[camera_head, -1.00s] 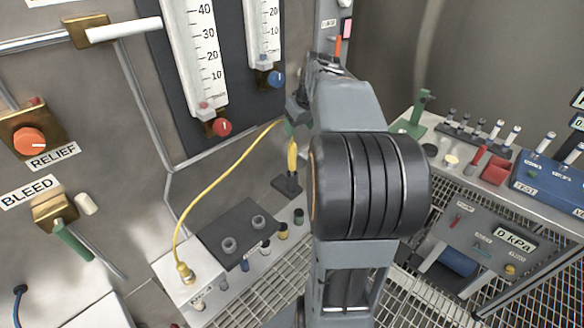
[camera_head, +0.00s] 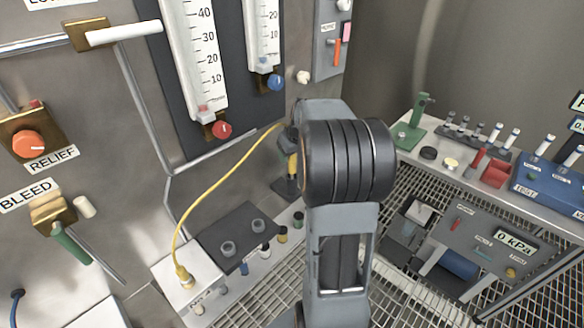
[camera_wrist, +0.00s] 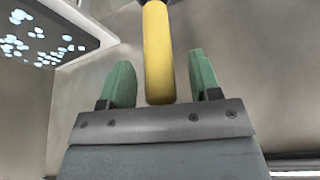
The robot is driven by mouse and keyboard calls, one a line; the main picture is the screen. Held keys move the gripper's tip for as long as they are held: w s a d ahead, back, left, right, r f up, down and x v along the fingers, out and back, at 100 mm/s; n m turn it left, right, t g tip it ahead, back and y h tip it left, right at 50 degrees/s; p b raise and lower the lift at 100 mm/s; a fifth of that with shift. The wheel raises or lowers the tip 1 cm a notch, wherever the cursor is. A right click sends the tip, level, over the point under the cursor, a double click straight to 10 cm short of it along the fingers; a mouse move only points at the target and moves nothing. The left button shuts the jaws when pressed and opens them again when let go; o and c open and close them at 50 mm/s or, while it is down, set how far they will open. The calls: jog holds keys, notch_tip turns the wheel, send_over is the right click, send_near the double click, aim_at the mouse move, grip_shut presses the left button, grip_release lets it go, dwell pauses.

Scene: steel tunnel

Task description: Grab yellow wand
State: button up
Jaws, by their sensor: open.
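The yellow wand (camera_head: 292,168) stands upright in a dark holder (camera_head: 285,190) on the shelf by the wall, with a yellow cable (camera_head: 205,187) running from its top to a fitting on the white box. My arm partly hides it in the head view. In the wrist view the wand (camera_wrist: 158,55) lies between the two green fingers of my gripper (camera_wrist: 160,85), with a gap on each side. My gripper is open and around the wand, not closed on it. In the head view the fingers are mostly hidden behind my arm.
A dark plate with two round fittings (camera_head: 238,235) and several small coloured bottles (camera_head: 283,234) sit left of my arm. The wall behind carries gauges (camera_head: 193,60) and knobs (camera_head: 221,130). A bench with a green stand (camera_head: 412,125) and a blue box (camera_head: 550,180) is at right.

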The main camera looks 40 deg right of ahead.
jog(key=shift+w+f, duration=0.15)
jog(key=shift+f, duration=0.25)
grip_shut()
